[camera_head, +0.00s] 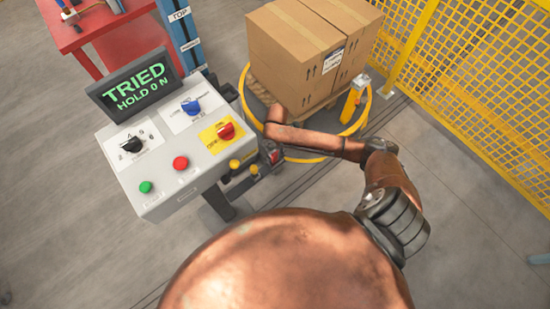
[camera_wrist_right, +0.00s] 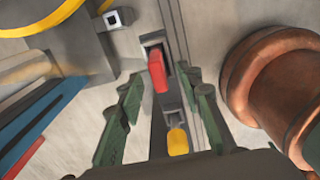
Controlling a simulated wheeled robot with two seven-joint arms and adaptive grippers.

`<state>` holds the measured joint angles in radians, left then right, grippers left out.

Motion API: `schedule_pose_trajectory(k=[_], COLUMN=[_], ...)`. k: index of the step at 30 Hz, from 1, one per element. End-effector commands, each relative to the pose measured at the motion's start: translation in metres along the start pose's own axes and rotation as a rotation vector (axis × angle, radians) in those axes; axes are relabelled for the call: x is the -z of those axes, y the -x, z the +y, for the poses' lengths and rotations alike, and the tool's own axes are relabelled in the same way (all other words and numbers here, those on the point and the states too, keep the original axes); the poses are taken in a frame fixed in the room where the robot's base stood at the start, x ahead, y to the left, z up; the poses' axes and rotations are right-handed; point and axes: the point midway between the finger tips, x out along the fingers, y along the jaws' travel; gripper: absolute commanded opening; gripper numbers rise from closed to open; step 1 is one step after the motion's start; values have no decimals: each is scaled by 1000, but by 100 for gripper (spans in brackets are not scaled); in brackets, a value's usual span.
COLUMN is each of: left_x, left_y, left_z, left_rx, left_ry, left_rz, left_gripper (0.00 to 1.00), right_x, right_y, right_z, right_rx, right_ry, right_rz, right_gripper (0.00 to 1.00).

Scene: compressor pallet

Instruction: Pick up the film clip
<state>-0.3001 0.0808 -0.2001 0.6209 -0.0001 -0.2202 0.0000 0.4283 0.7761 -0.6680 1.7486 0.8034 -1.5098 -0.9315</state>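A small red piece, which looks like the film clip (camera_wrist_right: 158,72), sits in a dark slotted holder in the right wrist view. In the head view a red spot that looks like it (camera_head: 273,156) shows just right of the control box. My right gripper (camera_wrist_right: 130,98) has its two dark green fingers spread apart. The red piece shows between and beyond them, with nothing gripped. In the head view my right gripper (camera_head: 266,152) is small and partly covered by my copper arm. My left gripper is not in view.
A control box (camera_head: 158,180) with knobs, buttons and a lit screen stands left. Yellow knobs (camera_head: 235,164) sit at its right side. A carton (camera_head: 312,50) on a pallet stands inside a yellow ring (camera_head: 352,128). Yellow mesh fence (camera_head: 490,80) bounds the right.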

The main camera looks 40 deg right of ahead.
Motion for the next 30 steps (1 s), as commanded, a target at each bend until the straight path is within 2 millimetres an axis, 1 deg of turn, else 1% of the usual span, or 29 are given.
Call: schedule_pose_trajectory(k=[4,9,11,13,19,30], left_x=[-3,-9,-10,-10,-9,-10], left_y=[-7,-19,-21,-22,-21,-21], left_z=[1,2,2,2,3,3], left_rx=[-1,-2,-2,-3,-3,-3], left_ry=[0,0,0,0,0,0], left_rz=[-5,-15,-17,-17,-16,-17], left_gripper=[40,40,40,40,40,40], right_x=[2,3,3,3,3,3], right_y=[-15,-42,-49,-52,-50,-50], right_z=[1,2,2,3,4,3], right_rx=[0,3,1,-1,-3,-3], right_ry=[-1,-1,-1,0,0,-1], right_rz=[1,1,0,-1,-1,-1], right_gripper=[33,33,33,33,33,8])
